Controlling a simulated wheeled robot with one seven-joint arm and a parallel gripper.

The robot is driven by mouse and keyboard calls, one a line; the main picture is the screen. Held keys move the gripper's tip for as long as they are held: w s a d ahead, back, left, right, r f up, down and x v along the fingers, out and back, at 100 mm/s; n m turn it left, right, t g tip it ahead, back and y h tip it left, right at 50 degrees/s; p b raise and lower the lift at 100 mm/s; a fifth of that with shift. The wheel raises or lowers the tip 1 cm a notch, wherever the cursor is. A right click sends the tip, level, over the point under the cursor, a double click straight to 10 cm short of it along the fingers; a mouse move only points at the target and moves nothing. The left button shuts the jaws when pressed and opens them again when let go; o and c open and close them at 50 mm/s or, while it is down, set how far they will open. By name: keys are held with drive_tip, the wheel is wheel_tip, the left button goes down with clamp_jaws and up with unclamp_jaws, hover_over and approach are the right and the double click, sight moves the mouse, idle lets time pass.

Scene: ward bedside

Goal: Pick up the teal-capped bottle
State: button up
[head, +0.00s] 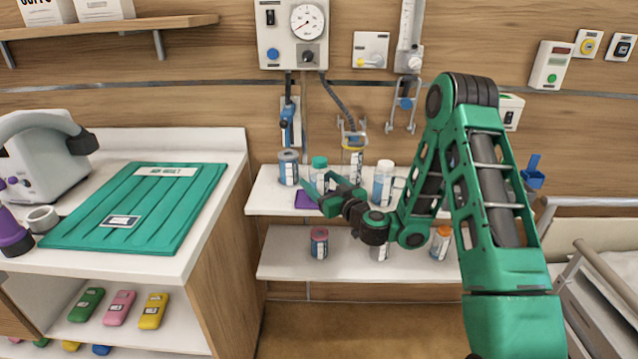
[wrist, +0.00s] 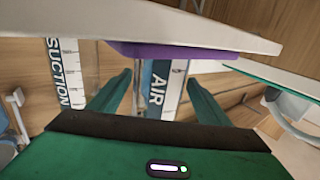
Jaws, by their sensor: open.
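The teal-capped bottle (head: 319,163) stands upright on the upper wall shelf, with a pale body and part of its lower side hidden by my gripper. My gripper (head: 322,189) is open at the bottle's lower body, reaching in from the right. In the wrist view, which appears upside down, the two fingers (wrist: 160,88) stand apart. A clear-sided upright thing with blue and white lettering "AIR" shows between them; I cannot tell for sure that it is the bottle. No cap shows there. Contact cannot be made out.
A purple pad (head: 307,199) lies at the edge of the upper shelf (head: 268,202), also in the wrist view (wrist: 175,53). Below is another shelf (head: 285,262) with bottles.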

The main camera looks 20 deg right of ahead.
drive_tip(key=shift+w+a+r, duration=0.15)
drive_tip(key=shift+w+a, duration=0.1)
drive_tip(key=shift+w, duration=0.2)
drive_tip(key=shift+w+a+r, duration=0.15)
drive_tip(key=shift+w+a, duration=0.05)
drive_tip(key=shift+w, duration=0.25)
drive_tip(key=shift+x, duration=1.15)
drive_tip(key=c, duration=1.4)
drive_tip(key=shift+o, duration=0.2)
